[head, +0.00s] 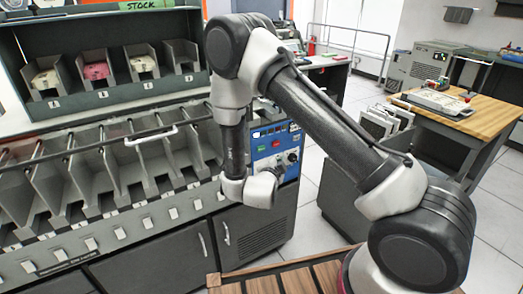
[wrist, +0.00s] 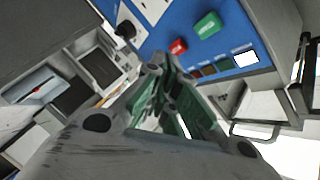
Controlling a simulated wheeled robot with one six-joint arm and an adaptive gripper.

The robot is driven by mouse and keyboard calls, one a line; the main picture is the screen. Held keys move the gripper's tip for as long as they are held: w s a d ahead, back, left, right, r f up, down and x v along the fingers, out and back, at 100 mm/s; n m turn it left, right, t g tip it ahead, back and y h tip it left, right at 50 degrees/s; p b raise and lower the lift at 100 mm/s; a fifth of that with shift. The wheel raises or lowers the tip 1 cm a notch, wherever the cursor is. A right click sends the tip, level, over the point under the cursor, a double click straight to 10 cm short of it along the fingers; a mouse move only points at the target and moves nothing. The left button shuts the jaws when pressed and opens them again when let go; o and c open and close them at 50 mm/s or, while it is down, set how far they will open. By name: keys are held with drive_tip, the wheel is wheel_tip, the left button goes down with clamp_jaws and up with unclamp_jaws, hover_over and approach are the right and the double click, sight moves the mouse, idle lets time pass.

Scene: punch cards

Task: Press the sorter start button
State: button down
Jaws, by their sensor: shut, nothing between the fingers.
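The sorter's blue control panel (head: 284,136) is at the right end of the sorter, partly behind my arm. It carries a green button (head: 262,148) and a red button (head: 277,143). In the wrist view, the panel (wrist: 165,30) fills the top, with the green button (wrist: 207,25) right of the red button (wrist: 178,46). No start label is readable. My gripper (wrist: 163,62) is shut and empty, its tips pointing toward the panel just below the red button. I cannot tell the gap.
A row of sorter pockets (head: 115,165) runs left of the panel, below a shelf with card decks (head: 95,71). Dark cabinets stand beneath. A wooden-topped table (head: 425,113) is at right.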

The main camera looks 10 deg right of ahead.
sight(261, 149)
drive_tip(key=shift+w+a, duration=0.25)
drive_tip(key=shift+w, duration=0.6)
drive_tip(key=shift+w+a, duration=0.3)
drive_tip(key=shift+w, duration=0.6)
drive_tip(key=shift+w+a, duration=0.25)
drive_tip(key=shift+w, duration=0.6)
drive_tip(key=shift+w+a, duration=0.15)
drive_tip(key=shift+w, duration=0.25)
